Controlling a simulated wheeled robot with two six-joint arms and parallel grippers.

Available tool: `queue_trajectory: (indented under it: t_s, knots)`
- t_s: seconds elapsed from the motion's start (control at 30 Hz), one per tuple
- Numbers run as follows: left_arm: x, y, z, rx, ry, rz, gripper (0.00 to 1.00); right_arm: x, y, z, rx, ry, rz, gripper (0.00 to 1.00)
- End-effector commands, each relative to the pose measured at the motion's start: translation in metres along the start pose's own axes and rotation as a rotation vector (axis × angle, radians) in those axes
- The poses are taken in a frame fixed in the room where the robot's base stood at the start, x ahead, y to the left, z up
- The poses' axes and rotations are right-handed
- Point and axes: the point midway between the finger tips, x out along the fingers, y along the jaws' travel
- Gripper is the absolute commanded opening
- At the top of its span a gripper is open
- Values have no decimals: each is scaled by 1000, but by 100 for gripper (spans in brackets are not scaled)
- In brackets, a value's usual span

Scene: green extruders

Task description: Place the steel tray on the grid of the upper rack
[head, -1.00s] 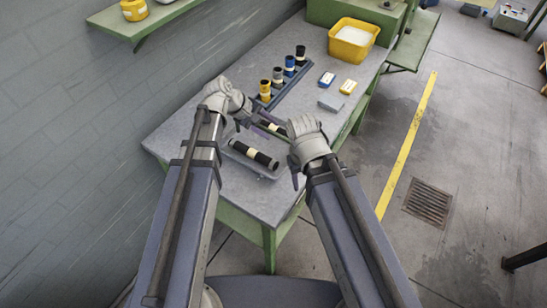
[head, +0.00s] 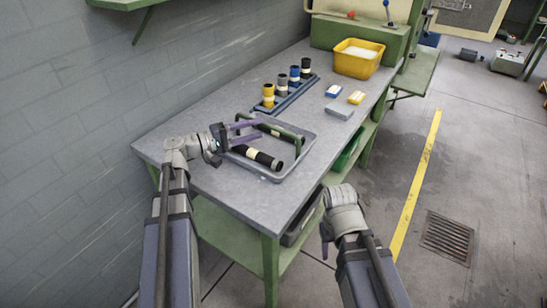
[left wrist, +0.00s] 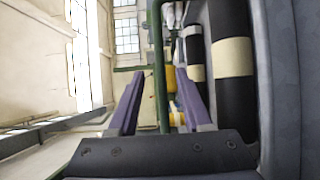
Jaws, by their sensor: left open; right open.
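A grey tray (head: 276,177) with a green bar handle (head: 284,131) rests near the front of the workbench. It holds black cylinders (head: 264,160) with cream bands, which also show in the left wrist view (left wrist: 233,60). My left gripper (head: 252,129) is at the tray's left side, its purple fingers open. In the left wrist view, the green bar (left wrist: 160,75) runs between the open fingers, with a gap on each side. My right gripper (head: 327,230) is empty, right of the bench's front edge and apart from the tray. I cannot identify the upper rack's grid.
A blue holder (head: 290,94) with several banded cylinders stands behind the tray. Blue and yellow small boxes (head: 356,97), a grey block (head: 339,111) and a yellow bin (head: 354,64) are further back. A grey wall borders the bench's left side; floor is open at right.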

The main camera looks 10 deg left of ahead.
Motion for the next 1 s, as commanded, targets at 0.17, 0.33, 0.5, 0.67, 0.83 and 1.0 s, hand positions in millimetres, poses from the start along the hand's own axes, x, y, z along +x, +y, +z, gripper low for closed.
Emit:
queue_trajectory:
  t_s: [0.17, 0.33, 0.5, 0.67, 0.83, 1.0]
  knots:
    - [-4, 1, -3, 11, 9, 18, 49, 3, 0, 0, 0, 0, 0, 50]
    - [7, 1, -3, 10, 5, 16, 49, 3, 0, 0, 0, 0, 0, 50]
    - [23, 1, -3, 10, 6, 16, 49, 3, 0, 0, 0, 0, 0, 50]
    - [25, 1, -4, 9, 7, 15, 49, 3, 0, 0, 0, 0, 0, 50]
    - [43, -1, -7, 9, 4, 15, 49, 5, 0, 0, 0, 0, 0, 50]
    - [68, 0, -9, 9, 5, 15, 49, 5, 0, 0, 0, 0, 0, 50]
